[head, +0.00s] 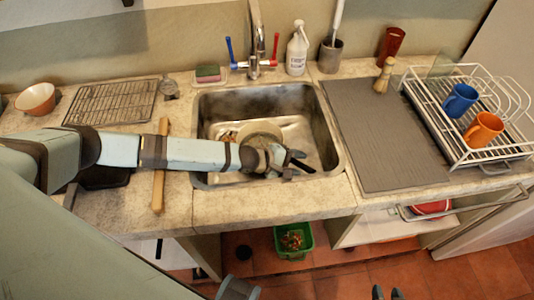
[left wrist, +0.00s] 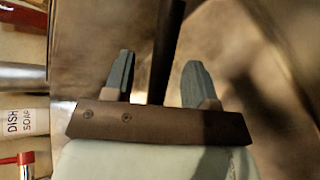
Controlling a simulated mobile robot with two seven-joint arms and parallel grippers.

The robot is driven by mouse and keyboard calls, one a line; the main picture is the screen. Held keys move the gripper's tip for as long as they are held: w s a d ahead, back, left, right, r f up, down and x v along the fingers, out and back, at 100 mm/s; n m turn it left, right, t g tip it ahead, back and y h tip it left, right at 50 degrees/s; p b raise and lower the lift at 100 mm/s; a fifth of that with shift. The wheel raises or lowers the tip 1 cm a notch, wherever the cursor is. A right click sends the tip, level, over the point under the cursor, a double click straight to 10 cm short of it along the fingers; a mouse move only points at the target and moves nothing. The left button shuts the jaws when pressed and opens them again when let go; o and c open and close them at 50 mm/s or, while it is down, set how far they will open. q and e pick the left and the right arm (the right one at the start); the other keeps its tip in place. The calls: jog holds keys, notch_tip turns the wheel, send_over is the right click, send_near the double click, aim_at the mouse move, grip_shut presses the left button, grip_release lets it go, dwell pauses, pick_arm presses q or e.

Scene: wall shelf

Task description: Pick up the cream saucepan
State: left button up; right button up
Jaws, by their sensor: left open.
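The cream saucepan (head: 262,129) sits in the sink, its round body partly hidden behind my left wrist and gripper. My left gripper (head: 300,161) is over the front right part of the sink, open. In the left wrist view, a dark bar that looks like the pan's handle (left wrist: 166,50) runs between the two spread fingers of the gripper (left wrist: 157,80). I cannot tell whether they touch it. Two dark tips at the bottom edge of the head view look like my right gripper (head: 386,293); its jaws are too cropped to judge.
The steel sink (head: 325,150) has raised walls around the pan. A wooden rolling pin (head: 159,165) lies left, under my arm. A soap bottle (head: 297,50) and faucet (head: 253,66) stand behind. A grey mat (head: 385,135) and dish rack (head: 425,105) with cups are right.

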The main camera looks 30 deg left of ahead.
pick_arm(q)
jog(key=shift+a, duration=0.1)
grip_shut()
jog(key=shift+r, duration=0.35)
jog(key=shift+r, duration=0.15)
notch_tip(320, 180, up, 19)
jog(key=p, duration=0.1)
dwell(1.3)
jog(key=shift+r, duration=0.15)
jog(key=c, duration=0.9)
grip_release()
grip_shut()
